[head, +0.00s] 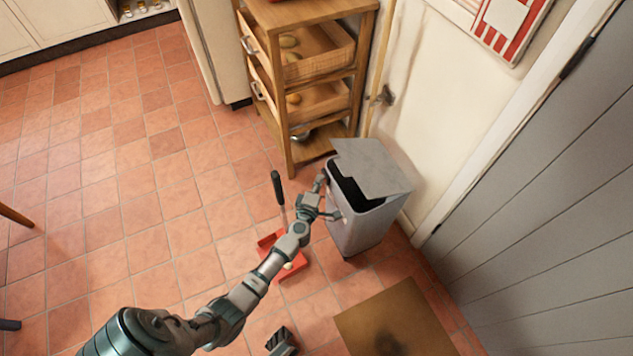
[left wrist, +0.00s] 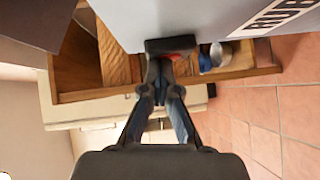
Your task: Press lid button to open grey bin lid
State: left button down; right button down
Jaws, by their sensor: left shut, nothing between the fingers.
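The grey bin (head: 362,228) stands on the floor against the wall. Its grey lid (head: 372,165) is tilted up, and a dark opening shows under it. My left gripper (head: 330,197) is at the bin's left side near the rim. In the left wrist view, the bin wall (left wrist: 190,15) shows at the top with part of a label. The left fingers (left wrist: 163,75) are shut with nothing between them. Their tips are at a dark lid button (left wrist: 171,46) with a red part; contact is hard to tell. I cannot make out my right gripper with certainty.
A wooden trolley (head: 308,75) with baskets stands behind the bin. A red dustpan (head: 292,272) with a black handle lies beneath my left arm. A brown mat (head: 395,325) lies in front. A dark grey object (head: 282,342) shows at the bottom edge. Tiles at left are clear.

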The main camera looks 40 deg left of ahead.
pick_arm(q)
jog(key=v, duration=0.7)
jog(key=shift+s, duration=0.4)
jog(key=shift+d, duration=0.3)
